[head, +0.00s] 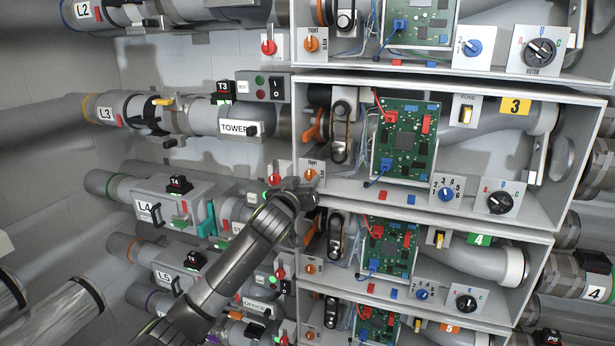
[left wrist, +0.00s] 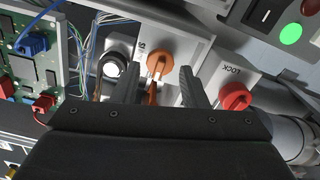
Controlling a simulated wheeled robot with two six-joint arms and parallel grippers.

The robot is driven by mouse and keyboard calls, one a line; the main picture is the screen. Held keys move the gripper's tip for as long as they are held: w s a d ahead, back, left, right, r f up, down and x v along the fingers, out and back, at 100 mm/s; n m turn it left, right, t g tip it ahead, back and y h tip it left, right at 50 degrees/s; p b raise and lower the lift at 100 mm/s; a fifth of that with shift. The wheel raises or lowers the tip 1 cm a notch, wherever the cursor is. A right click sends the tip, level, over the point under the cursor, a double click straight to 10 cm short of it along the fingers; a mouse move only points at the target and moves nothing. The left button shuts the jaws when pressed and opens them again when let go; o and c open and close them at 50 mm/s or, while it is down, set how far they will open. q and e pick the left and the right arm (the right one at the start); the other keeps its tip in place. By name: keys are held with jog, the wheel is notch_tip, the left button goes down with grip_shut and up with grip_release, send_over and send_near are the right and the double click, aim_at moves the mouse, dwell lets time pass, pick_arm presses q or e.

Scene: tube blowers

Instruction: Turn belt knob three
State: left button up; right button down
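The belt knob of box three is an orange knob (head: 310,175) on a white plate at the lower left of the box marked with a yellow 3 (head: 515,106). The left wrist view shows this orange knob (left wrist: 158,66) close up, with its handle pointing down in the picture. My left gripper (head: 306,190) is right in front of the plate, at the knob's lower side in the head view. In the left wrist view its two dark fingers (left wrist: 159,87) are apart, one on each side of the knob handle. I cannot tell whether they touch it. My right gripper is not in view.
A red lock knob (left wrist: 235,97) sits close beside my fingers, and a lit green button (left wrist: 290,34) is near it. A belt pulley (head: 340,108) and a green circuit board (head: 405,138) with wires are inside box three. Similar boxes lie above and below.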

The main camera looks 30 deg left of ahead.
aim_at(310, 175)
pick_arm(q)
jog(key=shift+x, duration=1.15)
jog(key=c, duration=0.7)
